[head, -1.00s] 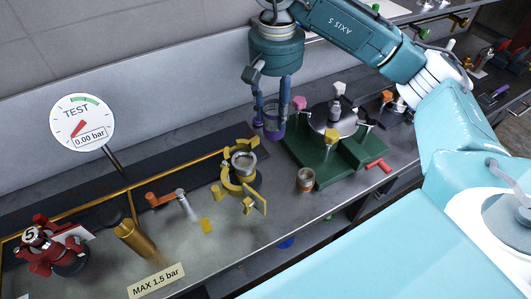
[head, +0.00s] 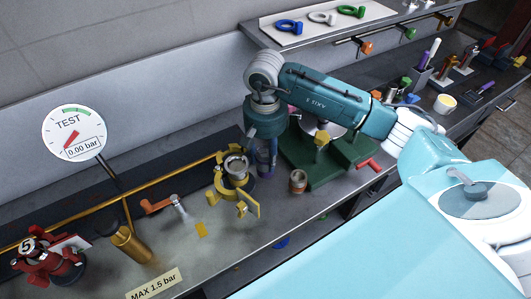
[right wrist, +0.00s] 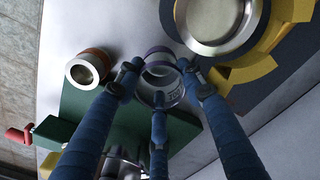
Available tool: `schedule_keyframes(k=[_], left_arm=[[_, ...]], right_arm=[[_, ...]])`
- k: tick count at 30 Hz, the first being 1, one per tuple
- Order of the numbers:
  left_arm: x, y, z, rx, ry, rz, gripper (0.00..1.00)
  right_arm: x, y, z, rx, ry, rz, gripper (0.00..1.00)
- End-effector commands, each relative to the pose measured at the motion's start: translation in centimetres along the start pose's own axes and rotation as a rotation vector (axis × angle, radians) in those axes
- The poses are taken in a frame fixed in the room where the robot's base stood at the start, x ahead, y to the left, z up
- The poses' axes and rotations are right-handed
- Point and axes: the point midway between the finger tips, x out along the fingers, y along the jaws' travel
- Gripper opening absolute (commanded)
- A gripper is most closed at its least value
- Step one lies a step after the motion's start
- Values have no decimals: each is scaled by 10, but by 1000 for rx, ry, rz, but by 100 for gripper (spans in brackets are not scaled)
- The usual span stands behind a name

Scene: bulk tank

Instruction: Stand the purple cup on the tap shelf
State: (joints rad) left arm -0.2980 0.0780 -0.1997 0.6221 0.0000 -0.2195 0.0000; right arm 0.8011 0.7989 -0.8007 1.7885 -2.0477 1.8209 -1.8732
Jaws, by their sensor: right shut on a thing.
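My right gripper (head: 263,157) points down over the bench, with blue fingers shut on the purple cup (head: 266,170). In the head view the fingers and the yellow fixture hide part of the cup. In the right wrist view the cup (right wrist: 160,58) shows a purple rim between the fingertips (right wrist: 158,82). The cup is between the yellow fixture (head: 243,192) and the green stand (head: 322,172); I cannot tell whether it touches the bench. A raised grey shelf (head: 285,40) has coloured taps (head: 367,46) along its front; I cannot tell whether this is the tap shelf. My left gripper is not in view.
A small brown-banded pot (head: 298,181) stands close right of the cup. A white tub (head: 445,103) and several tools are at right.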

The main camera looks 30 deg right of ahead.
Motion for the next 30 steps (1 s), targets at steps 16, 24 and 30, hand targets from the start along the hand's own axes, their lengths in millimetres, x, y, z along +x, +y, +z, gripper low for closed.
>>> schedule_keyframes(k=[16, 24, 30], left_arm=[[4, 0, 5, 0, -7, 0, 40], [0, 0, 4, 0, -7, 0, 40], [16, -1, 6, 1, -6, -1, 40]], right_arm=[[2, 0, 0, 0, 1, 0, 57], [-4, 0, -1, 0, 2, -2, 57], [-38, -1, -2, 0, 7, -4, 57]])
